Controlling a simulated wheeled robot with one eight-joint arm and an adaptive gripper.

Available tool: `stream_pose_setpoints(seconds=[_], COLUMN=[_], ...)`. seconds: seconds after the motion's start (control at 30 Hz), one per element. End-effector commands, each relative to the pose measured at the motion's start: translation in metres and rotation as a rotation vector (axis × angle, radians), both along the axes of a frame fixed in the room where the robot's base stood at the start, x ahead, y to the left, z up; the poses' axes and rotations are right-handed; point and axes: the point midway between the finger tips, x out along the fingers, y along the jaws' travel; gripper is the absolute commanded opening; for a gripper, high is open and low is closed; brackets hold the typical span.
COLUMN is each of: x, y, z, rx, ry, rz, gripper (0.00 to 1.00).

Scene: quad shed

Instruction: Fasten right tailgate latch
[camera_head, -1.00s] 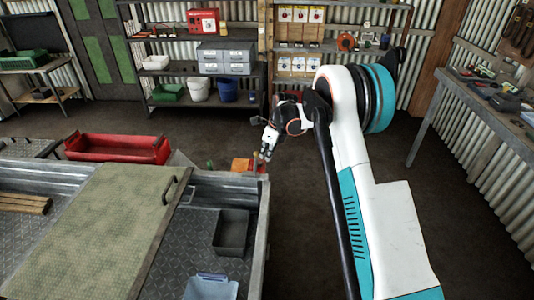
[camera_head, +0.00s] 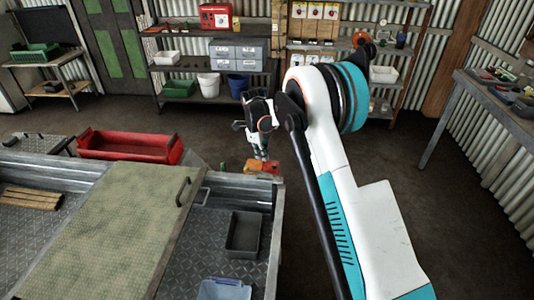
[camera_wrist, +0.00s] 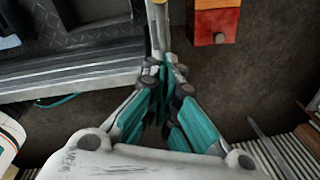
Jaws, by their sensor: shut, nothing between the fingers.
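The trailer's right rear corner (camera_head: 277,190) has an orange-and-red block, apparently a lamp (camera_head: 262,167), beside it. The lamp also shows at the top of the wrist view (camera_wrist: 213,20). A pale upright bar with a yellow end (camera_wrist: 158,28), possibly the latch lever, stands left of the lamp in the wrist view. My gripper (camera_head: 261,154) points down just above this corner. In the wrist view its teal fingers (camera_wrist: 163,75) are shut and empty, with their tips at the bar's near end. I cannot tell whether they touch it. The latch's catch is not clear.
The trailer bed holds a dark bin (camera_head: 244,235), a blue-grey bin (camera_head: 224,290) and a green-topped lid (camera_head: 110,225). A red tray (camera_head: 130,147) lies behind it. Shelves (camera_head: 215,75) line the back wall, and a workbench (camera_head: 490,105) stands at right. Floor between is clear.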

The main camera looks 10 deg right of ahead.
Motion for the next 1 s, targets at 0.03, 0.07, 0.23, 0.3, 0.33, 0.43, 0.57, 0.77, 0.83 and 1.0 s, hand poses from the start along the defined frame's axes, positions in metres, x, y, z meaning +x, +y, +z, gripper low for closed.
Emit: stream_pose_setpoints(seconds=[0.03, 0.07, 0.23, 0.3, 0.33, 0.43, 0.57, 0.77, 0.83, 1.0], x=[0.002, 0.002, 0.008, 0.011, 0.012, 0.015, 0.018, 0.022, 0.023, 0.024], y=[0.005, 0.008, 0.025, 0.032, 0.035, 0.045, 0.055, 0.067, 0.07, 0.075], z=[-0.002, -0.003, -0.012, -0.016, -0.018, -0.025, -0.035, -0.048, -0.052, -0.06], rx=[0.0, 0.0, 0.001, 0.001, 0.001, 0.001, 0.001, 0.001, 0.001, 0.001], ry=[0.0, 0.0, 0.0, 0.0, 0.0, 0.0, 0.0, 0.0, 0.0, 0.0], rz=[0.002, 0.002, 0.002, 0.002, 0.002, 0.001, 0.001, 0.0, 0.0, 0.0], gripper=[0.0, 0.0, 0.0, 0.0, 0.0, 0.0, 0.0, 0.0, 0.0, 0.0])
